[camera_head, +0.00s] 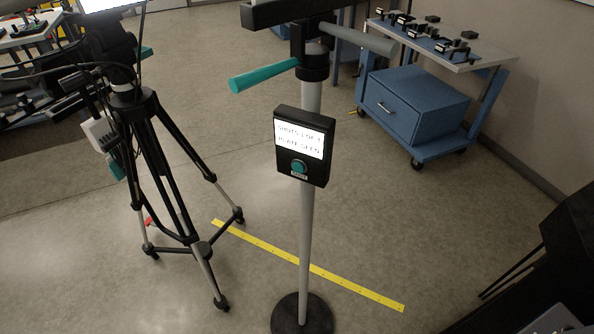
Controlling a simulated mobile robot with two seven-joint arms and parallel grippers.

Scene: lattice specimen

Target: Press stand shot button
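The stand (309,220) is a grey upright pole on a round black base. A black control box (316,183) is fixed partway up it. The box has a lit white screen (300,139) with two lines of blurred text; the first seems to begin with "SHOTS". Below the screen is a round teal button (299,167) with a small, unreadable label under it. The button is uncovered and nothing touches it. A teal handle (263,75) and a grey handle (358,39) stick out near the pole's top. Neither of my grippers is in view.
A black tripod (170,232) with cabled equipment stands close on the left. A yellow ruled strip (352,287) lies on the floor past the pole. A blue wheeled cart (452,147) stands at the back right. Unclear dark shapes fill the lower right corner. Floor between is open.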

